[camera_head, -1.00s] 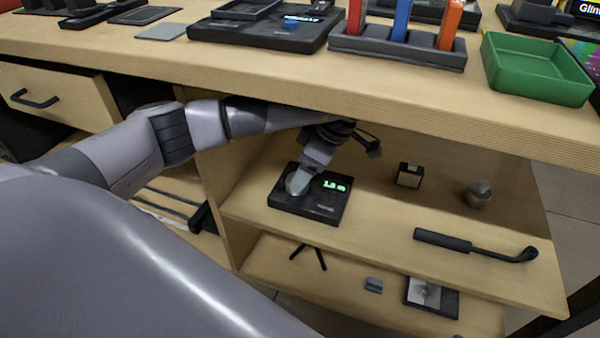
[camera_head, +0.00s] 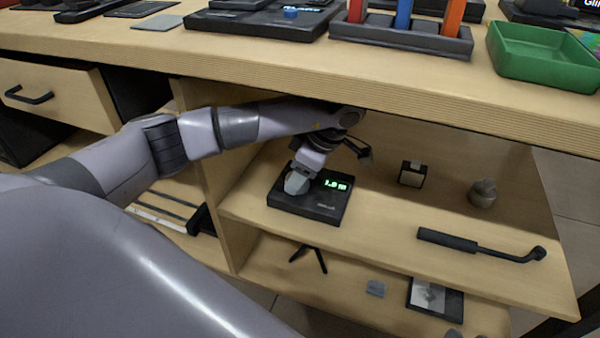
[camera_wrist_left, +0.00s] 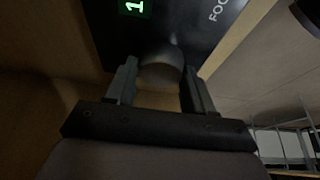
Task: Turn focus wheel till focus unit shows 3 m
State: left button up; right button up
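The focus unit (camera_head: 325,212) is a flat black box on the upper shelf under the tabletop. Its green display (camera_head: 338,185) starts with 1 and seems to read about 1.0 m; the small digits are hard to read. In the left wrist view part of the display (camera_wrist_left: 134,6) shows a 1. My left gripper (camera_head: 299,180) reaches down onto the unit's left part. In the left wrist view the grey round focus wheel (camera_wrist_left: 160,72) sits between its two fingers, which appear to touch its sides. My right gripper is not in view.
The tabletop edge (camera_head: 330,78) hangs close above my left arm. On the same shelf are a small black-and-white box (camera_head: 412,174), a grey round object (camera_head: 483,193) and a black handled tool (camera_head: 480,245). A lower shelf holds a small tripod (camera_head: 309,257).

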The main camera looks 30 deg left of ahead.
pick_arm(q)
jog(key=shift+r+m+p, duration=0.2)
jog(key=shift+m+p, duration=0.25)
jog(key=shift+m, duration=0.05)
jog(key=shift+m+t+p, duration=0.3)
jog(key=shift+m+t, duration=0.1)
jog(key=shift+m, duration=0.2)
jog(key=shift+s+f+m+t+p, duration=0.15)
jog(key=shift+m+t+p, duration=0.25)
jog(key=shift+m, duration=0.7)
jog(key=shift+m+t, duration=0.3)
jog(key=shift+m, duration=0.3)
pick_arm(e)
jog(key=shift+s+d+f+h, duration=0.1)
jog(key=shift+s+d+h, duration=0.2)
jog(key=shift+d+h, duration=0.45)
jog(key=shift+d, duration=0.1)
pick_arm(q)
jog(key=o, duration=1)
jog(key=shift+o, duration=0.2)
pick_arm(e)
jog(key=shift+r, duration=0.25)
